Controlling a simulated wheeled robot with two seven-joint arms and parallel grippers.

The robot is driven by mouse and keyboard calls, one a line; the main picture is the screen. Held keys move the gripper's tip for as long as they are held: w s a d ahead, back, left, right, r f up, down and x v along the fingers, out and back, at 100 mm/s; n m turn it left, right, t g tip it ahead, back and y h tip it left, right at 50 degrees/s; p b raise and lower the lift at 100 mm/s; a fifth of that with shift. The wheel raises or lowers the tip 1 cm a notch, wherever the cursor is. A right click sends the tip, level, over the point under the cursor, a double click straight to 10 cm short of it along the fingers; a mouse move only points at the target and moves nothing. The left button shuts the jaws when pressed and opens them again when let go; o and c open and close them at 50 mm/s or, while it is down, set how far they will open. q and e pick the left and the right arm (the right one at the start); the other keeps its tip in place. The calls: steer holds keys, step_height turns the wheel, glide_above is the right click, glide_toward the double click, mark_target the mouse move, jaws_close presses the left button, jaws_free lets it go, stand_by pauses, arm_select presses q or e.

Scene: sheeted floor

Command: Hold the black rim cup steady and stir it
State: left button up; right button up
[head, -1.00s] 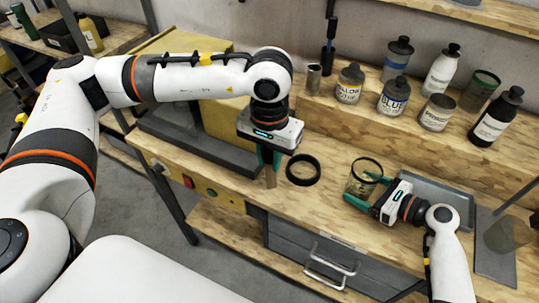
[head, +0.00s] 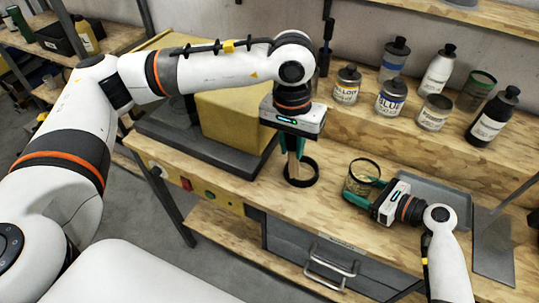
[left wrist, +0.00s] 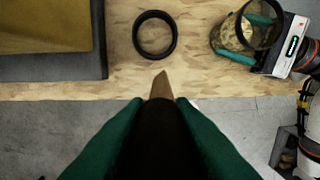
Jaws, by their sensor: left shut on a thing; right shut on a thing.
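The black rim cup (head: 351,185) is a see-through cup with a dark rim, upright on the wooden bench; it also shows in the left wrist view (left wrist: 231,37). My right gripper (head: 366,195) is shut on it, with green fingers at its sides. My left gripper (head: 291,149) is shut on a flat wooden stirring stick (head: 293,169), which points down. The stick's tip also shows in the left wrist view (left wrist: 161,86). In the head view the stick overlaps a black ring (head: 314,175) to the left of the cup. In the wrist view the tip and ring look apart.
A shelf behind holds several paint cans and bottles, including a can marked BLUE (head: 390,99). A grey tray (head: 440,193) lies behind my right gripper. A yellow block on a dark base (head: 190,142) stands at the left. The bench's front edge is close.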

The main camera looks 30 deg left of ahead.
arm_select(q)
steer(key=w+d+r+h, duration=0.1)
steer(key=w+d+r, duration=0.25)
steer(key=d, duration=0.35)
steer(key=w+d+r+h, duration=0.1)
steer(key=w+d+r, duration=0.25)
steer(key=d, duration=0.25)
glide_toward(358, 164)
steer(key=shift+s+d+f, duration=0.25)
steer(key=shift+s+f, duration=0.4)
steer(key=shift+f, duration=0.2)
steer(key=shift+s+d+f, duration=0.3)
steer(key=shift+s+f, duration=0.35)
steer(key=shift+f, duration=0.2)
steer(key=shift+s+d+f, duration=0.25)
steer(key=shift+s+f, duration=0.4)
steer(key=shift+f, duration=0.15)
steer(key=shift+w+d, duration=0.1)
steer(key=shift+d, duration=0.15)
